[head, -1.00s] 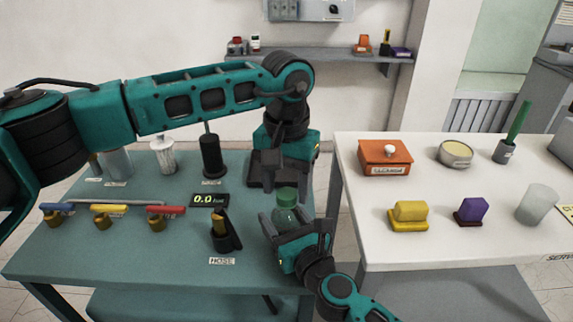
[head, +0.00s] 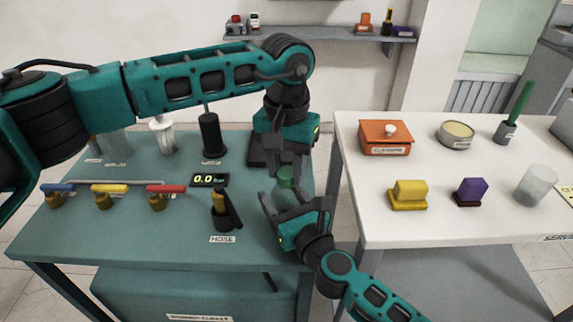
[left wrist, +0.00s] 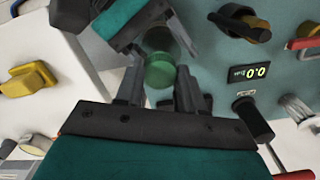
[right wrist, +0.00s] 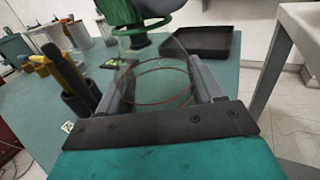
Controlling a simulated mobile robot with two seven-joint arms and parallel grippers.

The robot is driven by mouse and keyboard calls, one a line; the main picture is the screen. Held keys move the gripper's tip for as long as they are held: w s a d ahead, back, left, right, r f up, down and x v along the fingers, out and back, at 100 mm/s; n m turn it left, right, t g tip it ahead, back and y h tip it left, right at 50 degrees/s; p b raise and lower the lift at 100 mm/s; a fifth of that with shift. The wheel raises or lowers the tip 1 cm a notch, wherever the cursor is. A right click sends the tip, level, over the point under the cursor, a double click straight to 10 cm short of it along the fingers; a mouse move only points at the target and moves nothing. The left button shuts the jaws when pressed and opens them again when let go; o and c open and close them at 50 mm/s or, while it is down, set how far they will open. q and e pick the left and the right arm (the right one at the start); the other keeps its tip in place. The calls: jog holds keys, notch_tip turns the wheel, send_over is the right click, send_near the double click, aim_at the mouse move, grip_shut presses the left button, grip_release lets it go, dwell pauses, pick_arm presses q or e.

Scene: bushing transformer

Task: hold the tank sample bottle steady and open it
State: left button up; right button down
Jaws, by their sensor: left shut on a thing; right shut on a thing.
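The tank sample bottle (head: 282,190) is clear and greenish with a green cap (head: 287,174); it stands upright near the right edge of the teal bench. My right gripper (head: 285,202) is shut on the bottle's body from the front; the right wrist view shows the clear body (right wrist: 155,82) with a red ring between the fingers. My left gripper (head: 287,168) points down from above and is shut on the cap, which also shows between its fingers in the left wrist view (left wrist: 160,72). The fingers partly hide the cap, and I cannot tell whether it has turned.
A black tray (right wrist: 200,42) lies behind the bottle. A hose holder (head: 222,210), a gauge reading 0.0 (head: 209,180) and several coloured valves stand left on the bench. Across a gap at right, a white table (head: 440,225) holds an orange box (head: 386,140), yellow and purple blocks and a cup.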

pick_arm(q)
jog(key=n, duration=2.1)
jog(key=shift+n, duration=0.3)
jog(key=n, duration=0.3)
jog(key=shift+r+n, duration=0.1)
jog(key=shift+n, duration=0.3)
jog(key=n, duration=0.3)
jog(key=shift+n, duration=0.3)
jog(key=n, duration=1.2)
jog(key=shift+n, duration=0.4)
jog(key=n, duration=1.2)
jog(key=shift+r, duration=0.1)
jog(key=shift+r, duration=0.1)
jog(key=shift+r, duration=1)
